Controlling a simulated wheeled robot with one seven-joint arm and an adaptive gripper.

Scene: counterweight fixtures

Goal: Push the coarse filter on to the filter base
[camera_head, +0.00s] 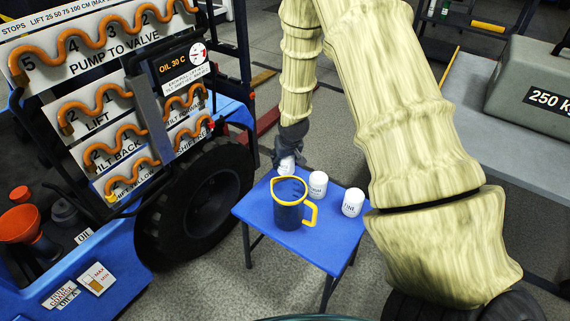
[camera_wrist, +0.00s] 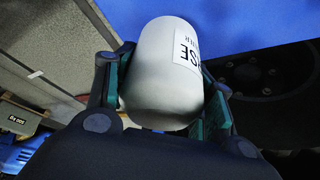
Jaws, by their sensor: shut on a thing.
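The coarse filter (camera_wrist: 165,75) is a white rounded canister with a label, partly readable as "RSE". In the wrist view it lies between the two fingers of my gripper (camera_wrist: 160,100), which is shut on it. In the head view the filter (camera_head: 286,166) shows as a small white shape below my gripper (camera_head: 288,155), at the back-left edge of the blue table (camera_head: 330,240). I cannot tell whether it touches the table. I cannot make out the filter base in either view.
Two white canisters (camera_head: 318,184) (camera_head: 352,202) and a jug with a yellow rim and handle (camera_head: 290,203) stand on the table. Left is a blue vehicle with a black wheel (camera_head: 205,195), orange hoses (camera_head: 120,135) and a red funnel (camera_head: 20,222). A 250 kg weight (camera_head: 530,85) stands at right.

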